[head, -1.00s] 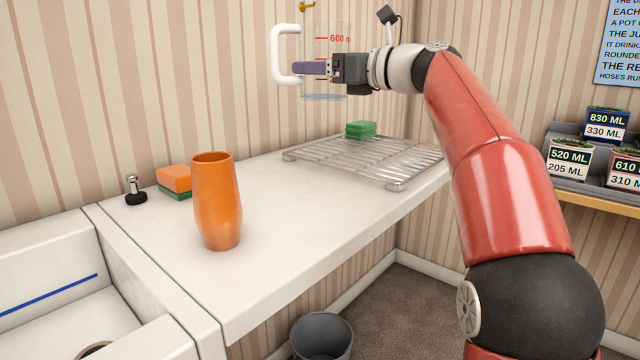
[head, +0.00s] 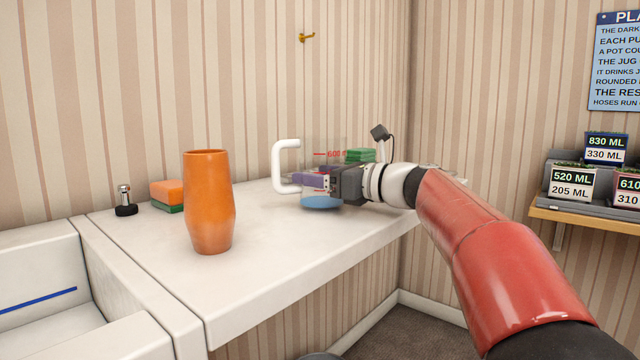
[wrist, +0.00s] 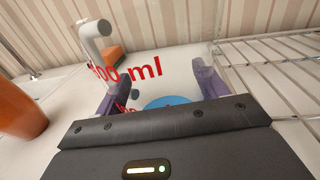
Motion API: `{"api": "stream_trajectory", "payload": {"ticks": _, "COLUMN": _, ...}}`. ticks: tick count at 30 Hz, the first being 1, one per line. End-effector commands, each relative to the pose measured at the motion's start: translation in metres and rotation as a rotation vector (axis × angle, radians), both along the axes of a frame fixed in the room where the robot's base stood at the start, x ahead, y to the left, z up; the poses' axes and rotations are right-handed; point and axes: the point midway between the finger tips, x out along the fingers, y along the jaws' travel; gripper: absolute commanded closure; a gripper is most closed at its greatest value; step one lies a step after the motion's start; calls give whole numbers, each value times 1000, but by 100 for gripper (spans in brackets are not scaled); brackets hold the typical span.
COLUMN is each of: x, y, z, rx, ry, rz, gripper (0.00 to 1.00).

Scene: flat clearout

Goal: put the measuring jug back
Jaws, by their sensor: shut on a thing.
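The measuring jug (head: 322,153) is clear, with red markings, a white handle on its left and a blue bottom. My gripper (head: 318,181) is shut on the jug's body from the right. In the head view the jug is upright, low over the counter near the drying rack; I cannot tell whether its base touches the counter. In the wrist view the jug's red lettering (wrist: 140,72) shows between the two purple fingers (wrist: 165,92), with the white handle (wrist: 95,38) at upper left.
An orange vase (head: 207,205) stands on the white counter (head: 270,262), left of the jug. Orange and green sponges (head: 167,193) lie behind it. A wire rack (wrist: 275,75) is right of the jug, with a green sponge (head: 359,155). A brass hook (head: 306,37) is on the wall.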

Motion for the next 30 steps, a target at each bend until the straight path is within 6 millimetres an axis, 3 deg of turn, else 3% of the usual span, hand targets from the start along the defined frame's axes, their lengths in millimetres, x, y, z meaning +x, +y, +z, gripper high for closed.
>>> {"api": "stream_trajectory", "payload": {"ticks": 11, "x": 0, "y": 0, "z": -5, "rx": 1, "ry": -2, "rz": 0, "gripper": 64}}
{"api": "stream_trajectory", "payload": {"ticks": 12, "x": 0, "y": 0, "z": -4, "rx": 0, "ry": -2, "rz": 0, "gripper": 23}}
{"api": "stream_trajectory", "payload": {"ticks": 16, "x": 0, "y": 0, "z": -4, "rx": 0, "ry": -1, "rz": 0, "gripper": 6}}
{"api": "stream_trajectory", "payload": {"ticks": 26, "x": 0, "y": 0, "z": 0, "rx": 0, "ry": -2, "rz": 0, "gripper": 6}}
{"api": "stream_trajectory", "payload": {"ticks": 30, "x": -8, "y": -16, "z": 0, "rx": 0, "ry": -2, "rz": -4, "gripper": 6}}
